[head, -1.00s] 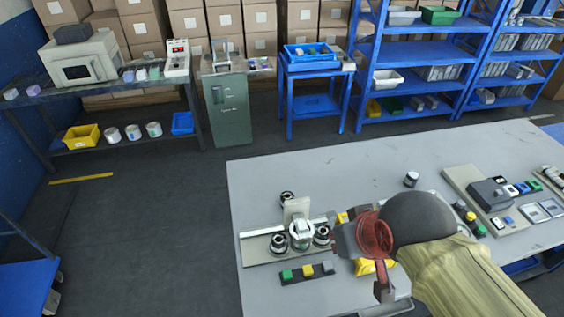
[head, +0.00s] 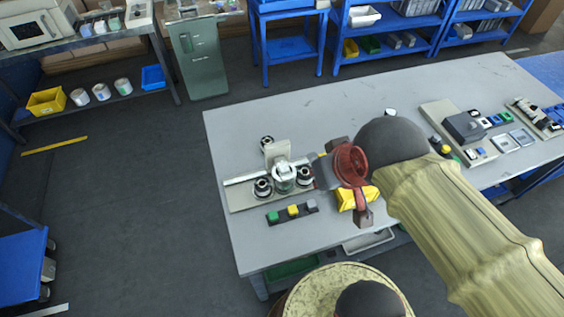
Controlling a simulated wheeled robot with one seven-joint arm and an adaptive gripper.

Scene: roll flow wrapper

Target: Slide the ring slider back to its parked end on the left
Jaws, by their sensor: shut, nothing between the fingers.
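The wrapper fixture (head: 243,198) lies on the near left part of the grey table. A pale rail (head: 238,180) runs across it, its left stretch bare. A whitish ring-shaped piece (head: 284,176), which looks like the ring slider, stands near the middle, between a left black-and-white spool (head: 262,188) and a right spool (head: 304,177). An upright pale plate (head: 276,152) is behind it. My gripper (head: 324,172) is just right of the right spool, shut and empty. Its fingertips are small and partly hidden, so contact with the fixture cannot be told. The rail's right end is hard to make out.
A dark strip with green, yellow and grey buttons (head: 293,211) lies in front of the fixture. A yellow bin (head: 345,199) is partly hidden under my gripper. More devices (head: 465,127) stand on the right. The table's back left is clear.

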